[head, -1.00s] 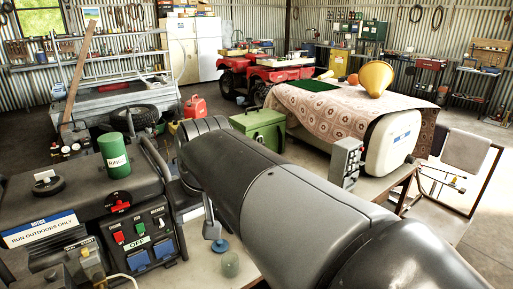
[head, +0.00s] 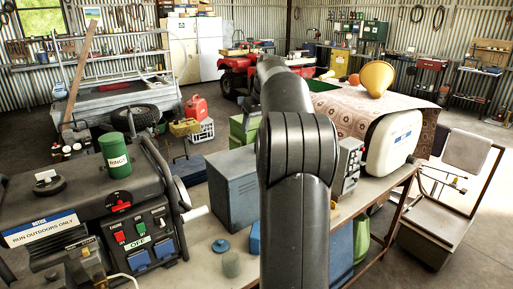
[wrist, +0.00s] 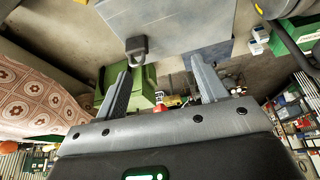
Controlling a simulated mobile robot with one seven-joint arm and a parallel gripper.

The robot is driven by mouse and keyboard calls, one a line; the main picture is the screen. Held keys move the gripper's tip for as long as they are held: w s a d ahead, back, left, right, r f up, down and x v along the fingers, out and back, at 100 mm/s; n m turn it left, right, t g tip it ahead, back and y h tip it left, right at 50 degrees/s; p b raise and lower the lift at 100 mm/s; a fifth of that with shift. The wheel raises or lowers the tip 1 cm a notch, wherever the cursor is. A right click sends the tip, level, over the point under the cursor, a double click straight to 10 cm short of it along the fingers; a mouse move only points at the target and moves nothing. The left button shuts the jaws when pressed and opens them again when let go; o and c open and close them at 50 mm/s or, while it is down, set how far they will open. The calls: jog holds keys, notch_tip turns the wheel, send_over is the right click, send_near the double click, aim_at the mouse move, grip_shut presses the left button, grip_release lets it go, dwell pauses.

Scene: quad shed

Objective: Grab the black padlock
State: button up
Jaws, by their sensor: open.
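A dark grey-black padlock (wrist: 137,48) shows in the wrist view against the edge of a blue-grey metal box (wrist: 185,22). The same box (head: 232,188) stands on the bench in the head view, where I cannot make out the padlock. My gripper (wrist: 161,85) is open and empty, its two fingers apart and pointing toward the box. The padlock lies just past the tip of the left finger, apart from it as far as I can tell. In the head view my arm hides the gripper.
A generator (head: 85,215) stands left of the box. A green case (head: 243,128) is behind it, partly hidden. A blue disc (head: 221,245) and small cup lie on the front bench.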

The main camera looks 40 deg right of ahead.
jog(key=w+d+f, duration=0.1)
jog(key=d+f, duration=0.1)
jog(key=w+d+f, duration=0.1)
jog(key=f, duration=0.1)
jog(key=w+d+f, duration=0.1)
jog(key=d+f, duration=0.1)
jog(key=f, duration=0.1)
jog(key=shift+d, duration=0.35)
jog(key=x, duration=0.5)
jog(key=shift+w+a+r, duration=0.1)
jog(key=shift+w+a, duration=0.1)
jog(key=shift+w, duration=0.15)
jog(key=c, duration=1.1)
jog(key=shift+c, duration=0.2)
jog(key=shift+r, duration=0.15)
